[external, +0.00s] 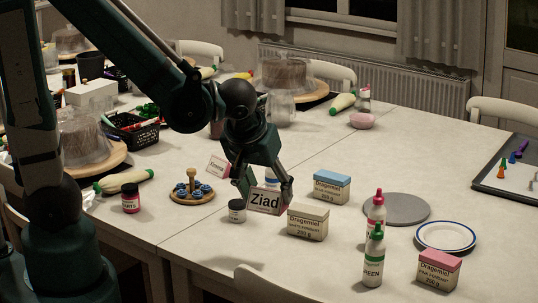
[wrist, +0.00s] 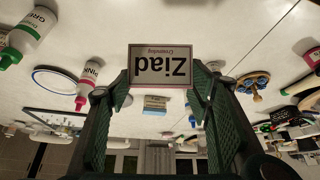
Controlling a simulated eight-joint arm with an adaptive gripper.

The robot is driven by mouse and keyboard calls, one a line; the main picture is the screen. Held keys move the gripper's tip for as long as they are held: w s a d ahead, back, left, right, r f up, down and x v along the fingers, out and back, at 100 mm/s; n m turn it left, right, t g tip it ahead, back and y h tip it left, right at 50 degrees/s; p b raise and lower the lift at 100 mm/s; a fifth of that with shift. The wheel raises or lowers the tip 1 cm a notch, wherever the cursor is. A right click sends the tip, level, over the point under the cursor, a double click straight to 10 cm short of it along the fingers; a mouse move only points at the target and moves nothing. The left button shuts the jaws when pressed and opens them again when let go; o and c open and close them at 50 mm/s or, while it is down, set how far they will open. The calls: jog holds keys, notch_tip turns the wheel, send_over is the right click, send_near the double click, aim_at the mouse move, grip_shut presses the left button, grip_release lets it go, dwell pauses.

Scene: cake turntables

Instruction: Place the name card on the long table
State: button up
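The name card (external: 264,201) reads "Ziad" and has a reddish edge. It stands upright between the two fingers of my gripper (external: 267,190) in the external view. In the wrist view the card (wrist: 160,67) appears upside down, with my gripper's fingers (wrist: 160,88) against its left and right edges. I cannot tell whether its lower edge touches the table. The long pale table (external: 205,236) runs beneath it. A second card, "Ximena" (external: 218,166), shows just left of my gripper.
A blue-topped box (external: 331,188), grey disc (external: 397,208), green bottle (external: 374,258) and blue-rimmed plate (external: 446,236) are to the right.

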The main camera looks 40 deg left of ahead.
aim_at(267, 189)
notch_tip(267, 189, up, 6)
jog(key=shift+r, duration=0.1)
jog(key=shift+w+a+r, duration=0.1)
jog(key=shift+w, duration=0.15)
jog(key=w+a+r+m+h, duration=0.1)
jog(key=w+a+m+h, duration=0.3)
jog(key=w, duration=0.6)
jog(key=w+a+r+m+y, duration=0.1)
jog(key=w+a+r+m, duration=0.1)
jog(key=w+a, duration=0.65)
jog(key=w+a+m+g+h+p, duration=0.25)
jog(key=w+a+m, duration=0.35)
jog(key=w+a, duration=1)
jog(key=w+a+f+m+g+h, duration=0.15)
jog(key=a+m, duration=0.25)
jog(key=a, duration=1.6)
jog(key=w+a+f+m+g, duration=0.2)
jog(key=w+a+m, duration=0.15)
jog(key=a, duration=1.65)
notch_tip(267, 189, down, 11)
jog(key=s, duration=0.1)
jog(key=shift+a+r+m, duration=0.15)
jog(key=shift+m, duration=0.3)
